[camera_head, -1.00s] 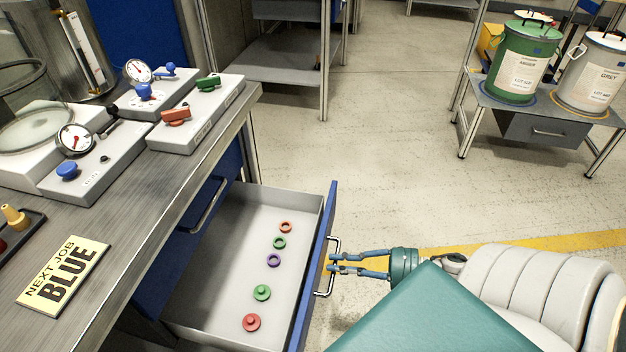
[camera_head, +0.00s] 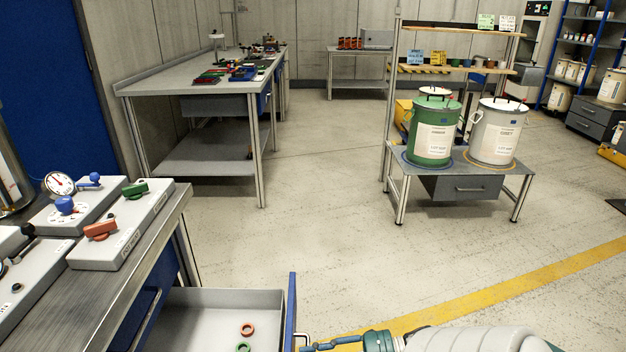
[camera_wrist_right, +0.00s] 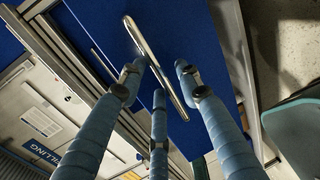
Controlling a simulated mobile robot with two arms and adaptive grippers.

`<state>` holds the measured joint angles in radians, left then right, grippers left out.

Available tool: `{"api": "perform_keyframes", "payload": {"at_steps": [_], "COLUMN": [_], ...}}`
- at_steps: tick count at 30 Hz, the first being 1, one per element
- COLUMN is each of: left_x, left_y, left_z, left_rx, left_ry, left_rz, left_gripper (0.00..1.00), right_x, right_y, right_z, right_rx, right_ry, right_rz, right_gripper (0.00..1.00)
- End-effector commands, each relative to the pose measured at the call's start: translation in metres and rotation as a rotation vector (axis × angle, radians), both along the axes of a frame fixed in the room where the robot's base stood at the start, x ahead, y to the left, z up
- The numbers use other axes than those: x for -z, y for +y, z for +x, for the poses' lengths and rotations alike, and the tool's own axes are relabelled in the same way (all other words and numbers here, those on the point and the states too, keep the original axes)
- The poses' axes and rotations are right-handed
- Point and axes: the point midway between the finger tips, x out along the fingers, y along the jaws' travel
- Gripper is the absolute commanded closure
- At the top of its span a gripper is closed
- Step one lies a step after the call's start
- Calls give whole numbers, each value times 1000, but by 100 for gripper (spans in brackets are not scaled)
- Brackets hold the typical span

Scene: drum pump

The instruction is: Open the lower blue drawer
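The lower blue drawer (camera_head: 291,305) stands pulled well out of the bench in the head view, its grey inside showing. An orange ring (camera_head: 247,329) and a green ring (camera_head: 243,347) lie in it; the picture's bottom edge cuts off the rest. My right gripper (camera_head: 308,347) is at the drawer's outer side, by its handle (camera_head: 301,337). In the right wrist view the metal handle (camera_wrist_right: 150,50) crosses the blue front near the gripper's fingertips (camera_wrist_right: 158,80). The fingers are spread apart; I cannot tell whether they touch the handle. My left gripper is not in view.
The bench (camera_head: 85,300) above carries valve boxes with an orange knob (camera_head: 101,230) and a green knob (camera_head: 136,189). A closed upper drawer handle (camera_head: 148,318) shows below its edge. A low stand (camera_head: 410,185) holds green and grey drums. The floor between is clear.

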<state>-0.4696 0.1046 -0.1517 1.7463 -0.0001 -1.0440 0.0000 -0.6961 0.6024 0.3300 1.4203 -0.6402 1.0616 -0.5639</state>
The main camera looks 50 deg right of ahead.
Motion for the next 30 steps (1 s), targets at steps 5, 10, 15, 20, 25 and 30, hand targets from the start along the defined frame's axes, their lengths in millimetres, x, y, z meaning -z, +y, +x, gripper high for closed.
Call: {"api": "perform_keyframes", "payload": {"at_steps": [5, 10, 15, 20, 25, 30], "left_x": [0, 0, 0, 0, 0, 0], "left_y": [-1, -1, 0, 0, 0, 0], "left_z": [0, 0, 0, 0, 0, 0], "left_rx": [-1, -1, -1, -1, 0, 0], "left_ry": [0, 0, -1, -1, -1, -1], "left_rz": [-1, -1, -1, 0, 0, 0], "left_gripper": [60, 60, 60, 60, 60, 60], "right_x": [0, -2, -8, -15, -21, -24], "right_y": [0, -7, -27, -48, -64, -71], "right_z": [0, -9, -35, -61, -82, -92], "right_rx": [-1, -1, 1, 1, 0, -1], "right_ry": [-1, 1, 5, 4, 2, 0], "right_rz": [1, 0, 0, -2, 0, 0], "right_gripper": [66, 66, 66, 66, 66, 66]}}
